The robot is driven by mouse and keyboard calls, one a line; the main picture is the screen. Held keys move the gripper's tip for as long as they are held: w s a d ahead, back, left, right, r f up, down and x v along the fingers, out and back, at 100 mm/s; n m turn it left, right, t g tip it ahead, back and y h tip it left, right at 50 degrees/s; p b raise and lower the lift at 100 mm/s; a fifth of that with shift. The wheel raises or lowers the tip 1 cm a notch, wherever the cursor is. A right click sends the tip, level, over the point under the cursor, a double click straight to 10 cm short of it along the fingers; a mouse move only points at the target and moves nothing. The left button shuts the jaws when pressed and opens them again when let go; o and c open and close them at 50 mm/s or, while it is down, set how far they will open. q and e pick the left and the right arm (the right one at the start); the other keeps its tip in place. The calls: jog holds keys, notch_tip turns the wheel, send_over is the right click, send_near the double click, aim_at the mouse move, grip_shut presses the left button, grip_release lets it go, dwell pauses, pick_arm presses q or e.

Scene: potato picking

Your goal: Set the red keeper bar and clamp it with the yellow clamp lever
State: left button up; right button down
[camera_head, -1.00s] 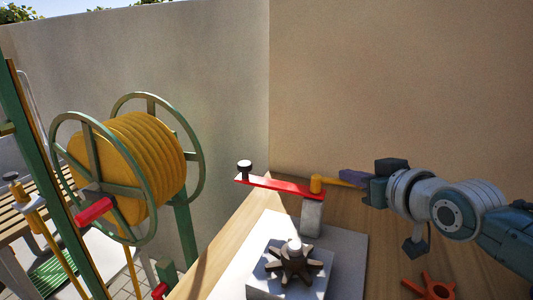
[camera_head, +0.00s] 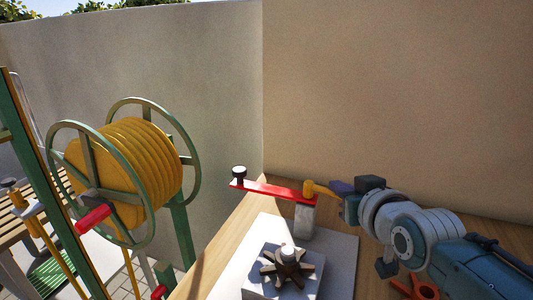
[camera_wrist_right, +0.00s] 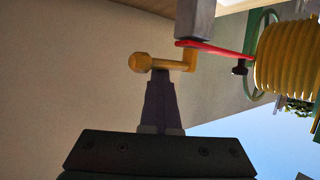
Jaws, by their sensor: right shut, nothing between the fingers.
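The red keeper bar (camera_head: 275,189) lies level, with a black knob (camera_head: 239,172) at its left end and its right end at the top of a grey post (camera_head: 304,218). The yellow clamp lever (camera_head: 318,189) sits at that right end and points right. In the right wrist view the lever (camera_wrist_right: 166,64) ends in a rounded yellow knob, and the red bar (camera_wrist_right: 218,48) shows beyond it. My right gripper (camera_head: 338,187) is shut and empty. Its purple fingertips (camera_wrist_right: 160,75) are at the lever's side, touching or nearly so. My left gripper is out of view.
A dark star-shaped part (camera_head: 287,265) sits on a block on the pale plate (camera_head: 340,262). An orange star-shaped knob (camera_head: 415,289) lies below my right arm. A yellow hose reel (camera_head: 125,160) stands left, and a wall rises behind the wooden table (camera_head: 222,235).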

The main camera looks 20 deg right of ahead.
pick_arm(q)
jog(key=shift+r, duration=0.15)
pick_arm(e)
jog(key=shift+s+a+f, duration=0.2)
jog(key=shift+a+f, duration=0.2)
jog(key=shift+a, duration=0.1)
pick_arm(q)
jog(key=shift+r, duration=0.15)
pick_arm(e)
jog(key=shift+r, duration=0.15)
